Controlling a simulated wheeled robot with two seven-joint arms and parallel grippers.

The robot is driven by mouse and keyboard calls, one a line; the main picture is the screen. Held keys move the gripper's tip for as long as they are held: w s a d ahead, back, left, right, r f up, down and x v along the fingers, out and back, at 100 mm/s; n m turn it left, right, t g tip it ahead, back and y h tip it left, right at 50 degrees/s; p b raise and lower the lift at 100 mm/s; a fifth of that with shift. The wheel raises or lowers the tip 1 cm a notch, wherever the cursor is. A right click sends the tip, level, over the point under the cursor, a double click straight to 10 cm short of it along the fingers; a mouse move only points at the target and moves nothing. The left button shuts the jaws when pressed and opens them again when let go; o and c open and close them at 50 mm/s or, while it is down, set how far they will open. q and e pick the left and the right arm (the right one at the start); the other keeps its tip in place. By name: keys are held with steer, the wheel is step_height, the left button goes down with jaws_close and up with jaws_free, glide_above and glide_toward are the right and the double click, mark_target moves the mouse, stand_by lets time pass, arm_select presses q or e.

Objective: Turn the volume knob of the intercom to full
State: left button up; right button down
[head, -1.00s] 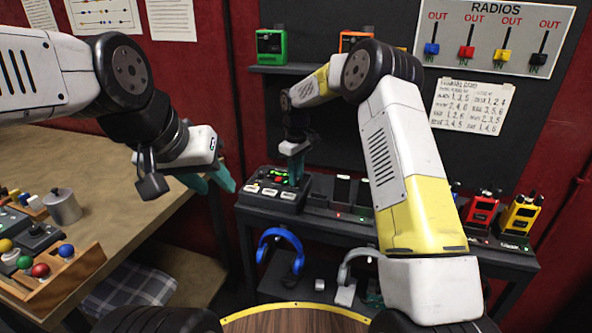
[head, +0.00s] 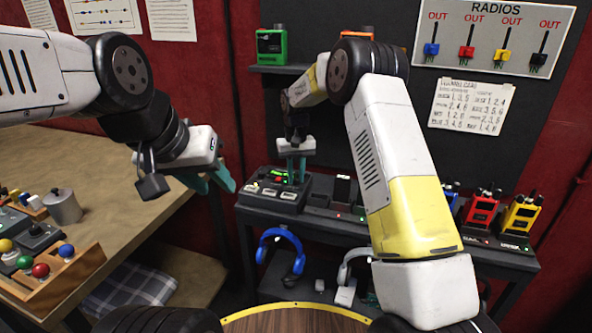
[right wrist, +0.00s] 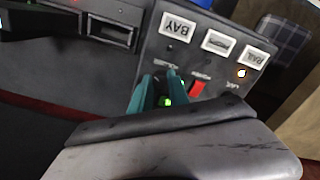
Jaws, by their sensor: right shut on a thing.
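The intercom (head: 262,200) is a dark box on the left end of the black bench, with white labelled buttons, a red button and green lights on its sloped top. In the right wrist view its panel (right wrist: 185,65) shows a "BAY" label, a red switch and an orange light. My right gripper (head: 294,182) points down at the panel, its teal fingers (right wrist: 158,98) shut around the dark volume knob. The fingers hide most of the knob, so its pointer cannot be read. My left gripper (head: 219,188) is open and empty, in the air right of the wooden table.
Dark charging slots (head: 343,190) stand right of the intercom. A red radio (head: 481,209) and a yellow radio (head: 522,214) stand further right. Blue headphones (head: 284,248) hang below the bench. The wooden table (head: 130,165) at left holds a metal pot (head: 63,207) and a button tray.

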mark_target(296, 179)
stand_by(0.3)
steer(key=c, duration=1.3)
jaws_free()
steer(key=shift+o, duration=0.2)
step_height(296, 179, up, 7)
steer(key=shift+r, duration=0.4)
